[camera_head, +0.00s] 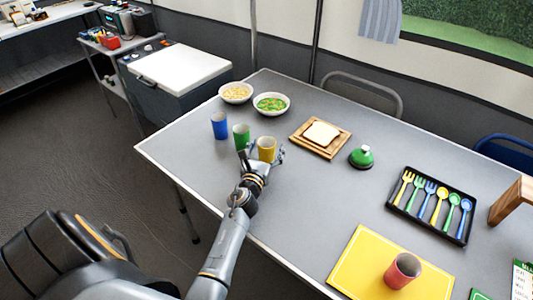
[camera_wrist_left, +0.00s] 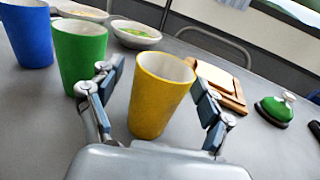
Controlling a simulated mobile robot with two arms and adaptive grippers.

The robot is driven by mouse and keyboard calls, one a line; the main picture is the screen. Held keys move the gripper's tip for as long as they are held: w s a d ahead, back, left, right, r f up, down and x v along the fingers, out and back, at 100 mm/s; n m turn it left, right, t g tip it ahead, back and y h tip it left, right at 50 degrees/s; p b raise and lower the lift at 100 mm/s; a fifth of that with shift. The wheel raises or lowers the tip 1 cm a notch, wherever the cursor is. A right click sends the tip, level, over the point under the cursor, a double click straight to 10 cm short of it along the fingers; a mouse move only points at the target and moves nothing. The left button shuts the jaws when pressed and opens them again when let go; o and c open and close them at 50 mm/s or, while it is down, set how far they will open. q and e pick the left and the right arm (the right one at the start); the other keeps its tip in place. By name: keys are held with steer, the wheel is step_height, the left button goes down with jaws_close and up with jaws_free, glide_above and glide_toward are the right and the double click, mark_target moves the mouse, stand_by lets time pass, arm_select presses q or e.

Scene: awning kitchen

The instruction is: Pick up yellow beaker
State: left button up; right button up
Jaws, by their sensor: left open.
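The yellow beaker (camera_head: 267,149) stands upright on the grey table, at the end of a row with the green beaker (camera_head: 241,136) and the blue beaker (camera_head: 219,125). My left gripper (camera_head: 262,158) is open at the yellow beaker. In the left wrist view the yellow beaker (camera_wrist_left: 160,92) stands between the two open fingers (camera_wrist_left: 158,100), with visible gaps on both sides. The left finger is close to the green beaker (camera_wrist_left: 80,52) in that view. My right gripper is not in view.
Two bowls (camera_head: 271,104) stand behind the beakers. A wooden board with bread (camera_head: 320,135) and a green bell (camera_head: 361,157) lie to the right. Further right are a black cutlery tray (camera_head: 432,205) and a red beaker (camera_head: 403,270) on a yellow mat (camera_head: 352,268).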

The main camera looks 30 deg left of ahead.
arm_select(q)
steer(key=c, duration=1.2)
steer(key=shift+c, duration=0.2)
steer(key=shift+r, duration=0.15)
